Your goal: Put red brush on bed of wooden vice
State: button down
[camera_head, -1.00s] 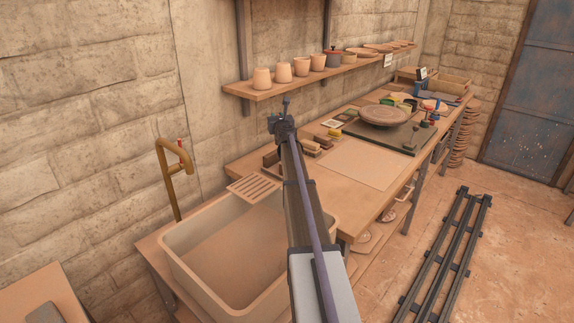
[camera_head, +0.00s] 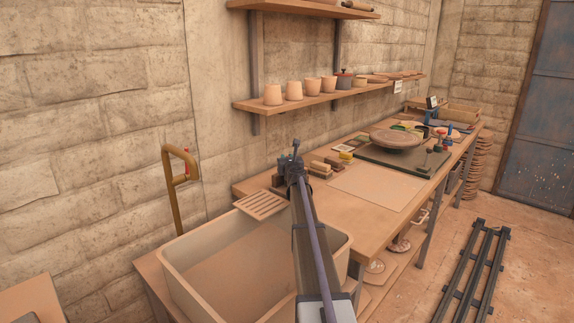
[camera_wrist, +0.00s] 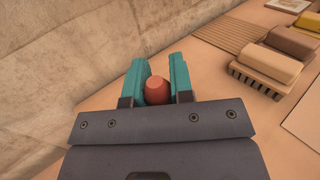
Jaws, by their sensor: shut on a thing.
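My gripper (camera_wrist: 158,82) has teal fingers shut on a red, rounded piece, the red brush (camera_wrist: 157,92), of which only the end shows. The rest of the brush is hidden behind the gripper body. In the head view my gripper (camera_head: 294,160) is seen end-on past my arm, above the left part of the workbench near the wall; the brush cannot be made out there. I cannot pick out the wooden vice with certainty in either view.
A basin (camera_head: 250,278) with a slatted board (camera_head: 262,205) stands at front left. Several block brushes (camera_wrist: 265,67) lie on the bench right of my gripper. A turntable plate (camera_head: 397,139) stands farther along. A shelf (camera_head: 310,99) with cups hangs above. A pale board (camera_head: 378,188) is bare.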

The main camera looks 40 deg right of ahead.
jog(key=shift+f, duration=0.15)
jog(key=c, duration=1)
grip_release()
jog(key=shift+s+a+r, duration=0.1)
jog(key=shift+s+r, duration=0.05)
jog(key=shift+r, duration=0.1)
jog(key=v, duration=1.1)
jog(key=shift+s+a, duration=0.2)
jog(key=shift+s, duration=0.1)
